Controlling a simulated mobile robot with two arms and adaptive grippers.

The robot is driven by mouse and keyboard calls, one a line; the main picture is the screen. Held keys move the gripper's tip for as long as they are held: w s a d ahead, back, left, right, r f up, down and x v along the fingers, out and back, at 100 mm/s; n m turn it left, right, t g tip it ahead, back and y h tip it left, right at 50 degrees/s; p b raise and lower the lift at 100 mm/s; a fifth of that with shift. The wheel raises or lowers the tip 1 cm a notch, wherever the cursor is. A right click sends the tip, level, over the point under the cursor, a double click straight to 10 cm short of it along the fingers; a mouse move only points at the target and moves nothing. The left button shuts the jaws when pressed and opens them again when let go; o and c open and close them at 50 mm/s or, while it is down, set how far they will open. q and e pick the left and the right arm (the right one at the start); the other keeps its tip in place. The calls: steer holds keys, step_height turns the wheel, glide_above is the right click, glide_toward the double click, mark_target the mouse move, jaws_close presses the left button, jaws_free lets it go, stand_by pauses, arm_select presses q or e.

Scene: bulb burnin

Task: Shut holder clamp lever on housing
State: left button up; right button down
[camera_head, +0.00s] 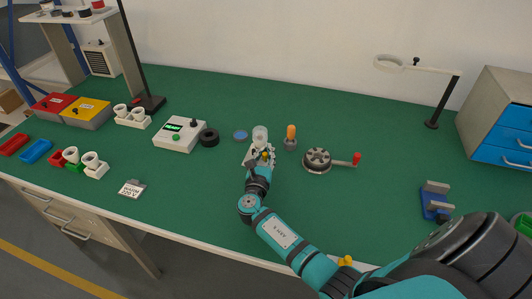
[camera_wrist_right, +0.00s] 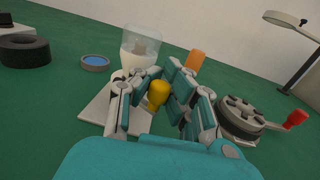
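The holder is a pale block (camera_wrist_right: 98,112) with a clear housing (camera_head: 260,135) standing upright at its top; the clear housing also shows in the wrist view (camera_wrist_right: 141,45). The clamp lever shows as a yellow knob (camera_wrist_right: 158,95) on the near side of the holder. My right gripper (camera_head: 262,157) is at the holder, reaching in from the front. In the wrist view its fingers (camera_wrist_right: 160,85) are partly apart, with the yellow knob between them. I cannot tell whether they touch it. The gripper hides much of the holder. My left gripper is not in view.
An orange-topped part (camera_head: 291,137) stands just right of the holder. A round grey device with a red-knobbed crank (camera_head: 318,160) is further right. A blue-topped disc (camera_head: 240,135), a black ring (camera_head: 209,137) and a white tester (camera_head: 180,134) are left.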

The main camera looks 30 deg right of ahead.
mark_target(263, 158)
steer(key=g, duration=0.1)
steer(key=m+h+b, duration=0.1)
steer(key=m+g+h, duration=0.1)
steer(key=shift+s+a+f+g, duration=0.15)
steer(key=shift+a+f+g, duration=0.15)
steer(key=shift+f, duration=0.1)
steer(key=m+g+h+b, duration=0.1)
steer(key=g+b, duration=0.1)
steer(key=a+m+g+h+b, duration=0.1)
steer(key=m+g+b, duration=0.1)
steer(key=g+b, duration=0.1)
steer(key=m+g+h+b, duration=0.1)
steer(key=m+g+b, duration=0.1)
steer(key=shift+a+f+g+h, duration=0.1)
steer(key=shift+a+g+h, duration=0.2)
steer(key=shift+a+g, duration=0.1)
steer(key=shift+s+a+m+g+b, duration=0.15)
steer(key=shift+a+m+g+b, duration=0.05)
steer(key=shift+m+g+b, duration=0.8)
steer(key=c, duration=1.4)
jaws_free()
steer(key=shift+a+r, duration=0.4)
steer(key=shift+a, duration=0.05)
steer(key=shift+o, duration=0.9)
steer(key=shift+d, duration=0.3)
